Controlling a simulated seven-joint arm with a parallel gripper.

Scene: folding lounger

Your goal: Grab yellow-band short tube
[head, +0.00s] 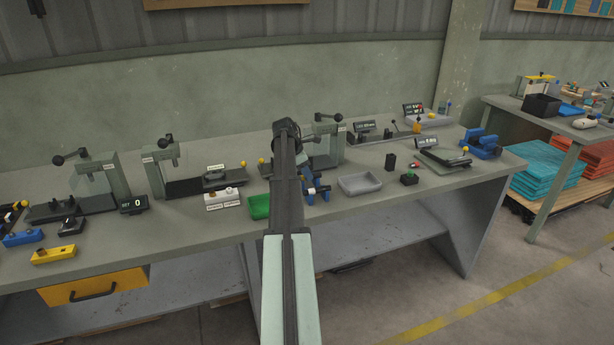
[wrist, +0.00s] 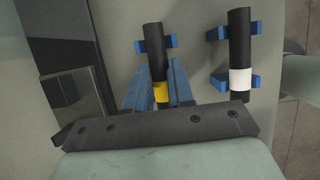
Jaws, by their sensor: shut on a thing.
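The yellow-band short tube (wrist: 150,45) shows in the wrist view as a black tube with a yellow band near its lower end. It lies along a blue holder at its upper part. My gripper (wrist: 157,92) has its two blue fingers on either side of the tube at the yellow band, shut on it. The fingertips' exact contact is partly hidden. In the head view my arm covers the gripper and the tube.
A longer black tube with a white band (wrist: 240,50) rests on blue holders just to the right. A grey tray (head: 360,184) stands right of my arm on the bench, and a green bin (head: 260,206) stands to the left. Glass-shielded fixtures stand behind.

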